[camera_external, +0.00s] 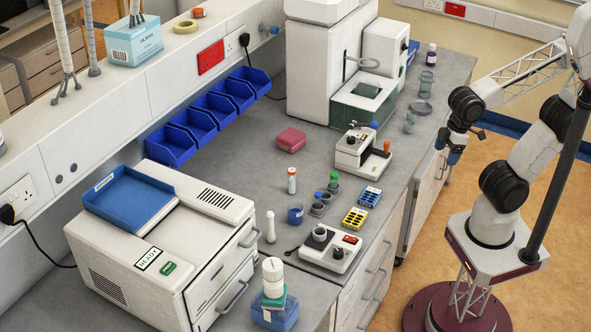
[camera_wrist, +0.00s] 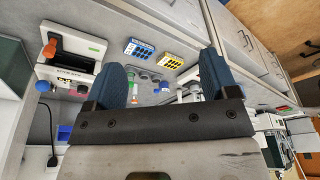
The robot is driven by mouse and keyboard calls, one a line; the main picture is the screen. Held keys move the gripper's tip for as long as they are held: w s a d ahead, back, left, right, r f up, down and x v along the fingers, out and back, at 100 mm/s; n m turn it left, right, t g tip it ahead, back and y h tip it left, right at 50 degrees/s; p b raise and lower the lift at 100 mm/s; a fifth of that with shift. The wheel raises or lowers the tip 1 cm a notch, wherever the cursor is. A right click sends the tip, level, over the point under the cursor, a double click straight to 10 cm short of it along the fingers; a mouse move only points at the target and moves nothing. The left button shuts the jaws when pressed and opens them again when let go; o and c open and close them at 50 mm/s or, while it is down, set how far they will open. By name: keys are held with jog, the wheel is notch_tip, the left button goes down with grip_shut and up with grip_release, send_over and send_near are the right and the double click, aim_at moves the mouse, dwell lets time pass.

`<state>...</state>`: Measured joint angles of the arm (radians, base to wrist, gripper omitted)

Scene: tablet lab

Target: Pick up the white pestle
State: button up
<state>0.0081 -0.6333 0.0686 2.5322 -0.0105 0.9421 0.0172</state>
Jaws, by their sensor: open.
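The white pestle (camera_external: 270,227) stands upright on the grey bench (camera_external: 262,190), just right of the white READY machine and left of a small blue cup (camera_external: 295,214). I cannot make the pestle out clearly in the wrist view. My gripper (camera_external: 447,148) is open and empty, out over the bench's right edge, far to the right of the pestle and higher than the bench. Its two blue fingers also show spread apart in the wrist view (camera_wrist: 164,68), with the bench and its racks beyond them.
Near the pestle stand an orange-capped white bottle (camera_external: 292,181), a white device with a grey cup (camera_external: 331,250) and a blue box with a white-topped bottle (camera_external: 275,311). The READY machine (camera_external: 150,262) is a tall obstacle. A yellow rack (camera_external: 355,218) and an orange-handled device (camera_external: 361,158) lie rightward.

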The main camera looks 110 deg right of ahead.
jog(key=c, duration=0.5)
jog(key=w+a+m+y, duration=0.2)
jog(key=w+m+y, duration=0.3)
jog(key=w, duration=0.8)
jog(key=w+a+m+y, duration=0.2)
jog(key=w+m, duration=0.5)
jog(key=w, duration=0.7)
jog(key=w+d+f+m+t+y, duration=0.1)
jog(key=w+f+m, duration=0.3)
jog(key=w, duration=0.5)
jog(key=w+d+f+m+t+y, duration=0.1)
jog(key=w+d+f+m, duration=0.3)
jog(key=w, duration=0.5)
jog(key=w+d+f+m+t+y, duration=0.2)
jog(key=w+m, duration=0.3)
jog(key=w, duration=0.4)
jog(key=shift+w+d+f+t, duration=0.2)
jog(key=shift+d+f+t, duration=0.2)
jog(key=shift+f, duration=0.05)
jog(key=shift+w+d+f+t, duration=0.2)
jog(key=shift+d+f+t, duration=0.15)
jog(key=shift+f+t, duration=0.1)
